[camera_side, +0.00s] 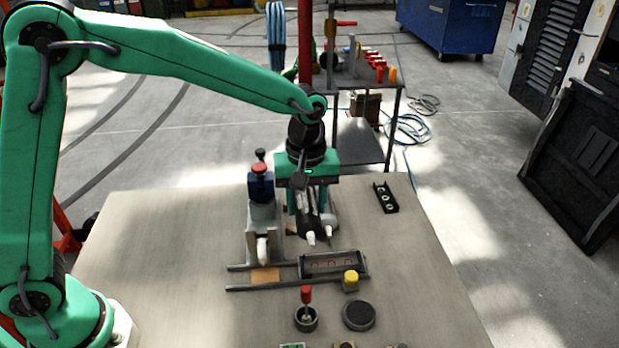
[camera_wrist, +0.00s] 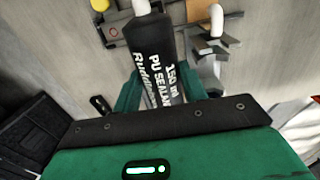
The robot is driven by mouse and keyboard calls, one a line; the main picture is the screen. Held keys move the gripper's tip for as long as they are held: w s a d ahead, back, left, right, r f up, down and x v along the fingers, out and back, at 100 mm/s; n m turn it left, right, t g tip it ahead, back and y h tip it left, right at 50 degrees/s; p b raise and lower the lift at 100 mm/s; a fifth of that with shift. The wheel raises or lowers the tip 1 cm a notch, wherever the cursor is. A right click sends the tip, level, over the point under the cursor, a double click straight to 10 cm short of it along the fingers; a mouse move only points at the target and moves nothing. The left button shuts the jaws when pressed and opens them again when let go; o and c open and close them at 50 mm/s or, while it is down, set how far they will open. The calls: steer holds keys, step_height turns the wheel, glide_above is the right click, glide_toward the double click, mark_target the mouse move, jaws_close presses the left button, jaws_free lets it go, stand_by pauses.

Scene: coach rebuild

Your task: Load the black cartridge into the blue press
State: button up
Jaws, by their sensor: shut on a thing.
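My gripper (camera_side: 314,206) is shut on a black cartridge (camera_wrist: 157,54) with white lettering. The cartridge's white nozzle points away from me in the wrist view; the gripper's green fingers (camera_wrist: 160,88) flank its body. In the side view the cartridge (camera_side: 311,222) hangs tilted, nozzle downward, and is partly hidden by the gripper. The blue press (camera_side: 261,186) has a red knob on top and a grey stand, just left of my gripper. Its grey lower part (camera_wrist: 207,68) is right of the cartridge in the wrist view, with a white spout in front. The cartridge is apart from it.
A dark tray with ringed holes (camera_side: 320,275) and a yellow-topped piece (camera_side: 350,281) stand in front. Dark rails (camera_side: 245,287) hold an orange-brown plate (camera_side: 265,275). A red-handled tool (camera_side: 306,296) and a black disc (camera_side: 358,315) are nearer. A black bracket (camera_side: 385,197) lies back right.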

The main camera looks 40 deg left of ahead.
steer(key=shift+a, duration=0.1)
stand_by(0.3)
steer(key=a, duration=1.2)
steer(key=shift+s, duration=0.45)
steer(key=shift+f, duration=0.2)
steer(key=shift+f, duration=2.2)
steer(key=shift+f, duration=1)
stand_by(1.3)
steer(key=o, duration=1.6)
